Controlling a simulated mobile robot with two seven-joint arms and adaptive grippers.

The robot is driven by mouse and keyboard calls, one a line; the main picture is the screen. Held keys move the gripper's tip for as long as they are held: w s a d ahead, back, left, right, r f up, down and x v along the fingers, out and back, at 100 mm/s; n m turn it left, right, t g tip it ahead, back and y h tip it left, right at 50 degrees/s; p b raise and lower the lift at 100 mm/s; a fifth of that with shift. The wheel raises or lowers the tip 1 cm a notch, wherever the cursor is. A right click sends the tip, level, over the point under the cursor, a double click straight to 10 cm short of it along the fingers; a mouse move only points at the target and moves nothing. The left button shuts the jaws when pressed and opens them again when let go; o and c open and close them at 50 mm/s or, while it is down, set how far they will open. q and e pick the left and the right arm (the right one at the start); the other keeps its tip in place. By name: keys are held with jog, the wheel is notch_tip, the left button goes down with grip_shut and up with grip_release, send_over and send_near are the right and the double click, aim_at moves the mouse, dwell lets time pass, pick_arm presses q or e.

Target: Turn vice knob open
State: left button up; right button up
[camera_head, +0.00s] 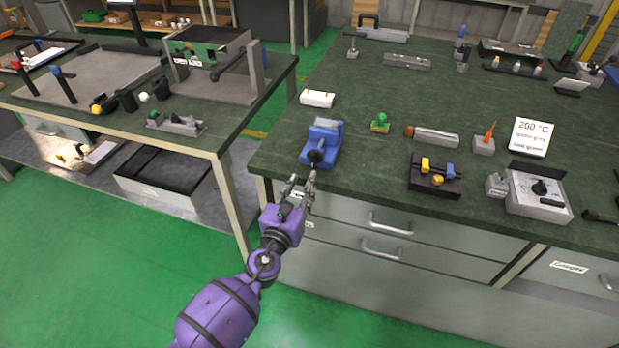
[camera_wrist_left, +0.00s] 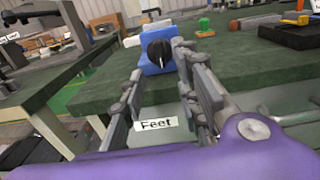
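A blue vice (camera_head: 322,138) stands near the front left corner of the green-topped bench. Its black knob (camera_head: 315,157) faces the bench's front edge. In the left wrist view the knob (camera_wrist_left: 159,53) shows a pale line, on the front of the blue vice (camera_wrist_left: 149,68). My left gripper (camera_head: 303,183) is just in front of and below the knob, apart from it. In the left wrist view its fingers (camera_wrist_left: 156,85) are spread with nothing between them, and the knob appears beyond and between the tips. My right gripper is not in view.
The bench edge (camera_wrist_left: 115,92) and labelled drawers (camera_head: 390,222) lie close to my left gripper. A white box (camera_head: 317,98) lies behind the vice, and a small green item (camera_head: 380,122) is to its right. A second bench (camera_head: 215,140) stands at left across a gap.

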aim_at(312, 162)
pick_arm(q)
jog(key=b+x, duration=0.1)
jog(key=x, duration=0.7)
jog(key=shift+w+f, duration=0.1)
jog(key=shift+w, duration=0.05)
jog(key=shift+c, duration=0.2)
grip_shut()
